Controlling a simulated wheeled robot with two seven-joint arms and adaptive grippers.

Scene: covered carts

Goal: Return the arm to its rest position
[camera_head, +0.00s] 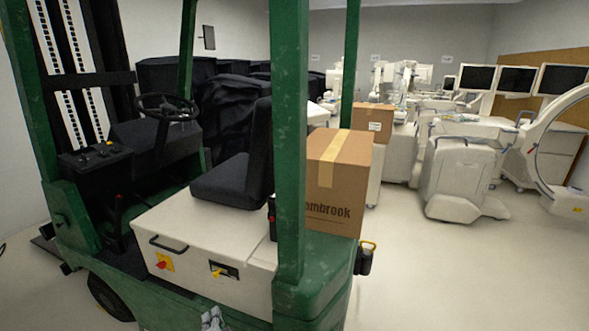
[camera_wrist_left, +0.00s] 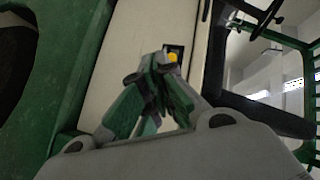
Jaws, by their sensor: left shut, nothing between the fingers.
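My left gripper (camera_head: 213,318) shows only as a small grey tip at the bottom edge of the head view, in front of the forklift's cream side panel. In the left wrist view the left gripper (camera_wrist_left: 155,70) is shut with nothing between its fingers. Its fingertips point toward the cream panel (camera_wrist_left: 125,45), near a yellow switch (camera_wrist_left: 172,57). Whether it touches the panel I cannot tell. Most of the left arm is out of view. My right gripper is in neither view.
A green forklift (camera_head: 290,180) with a black seat (camera_head: 235,180) and steering wheel (camera_head: 165,107) stands close in front. A cardboard box (camera_head: 345,190) rests on its rear. White medical machines (camera_head: 460,175) and black covered carts (camera_head: 225,115) stand behind. Floor (camera_head: 450,270) is clear at right.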

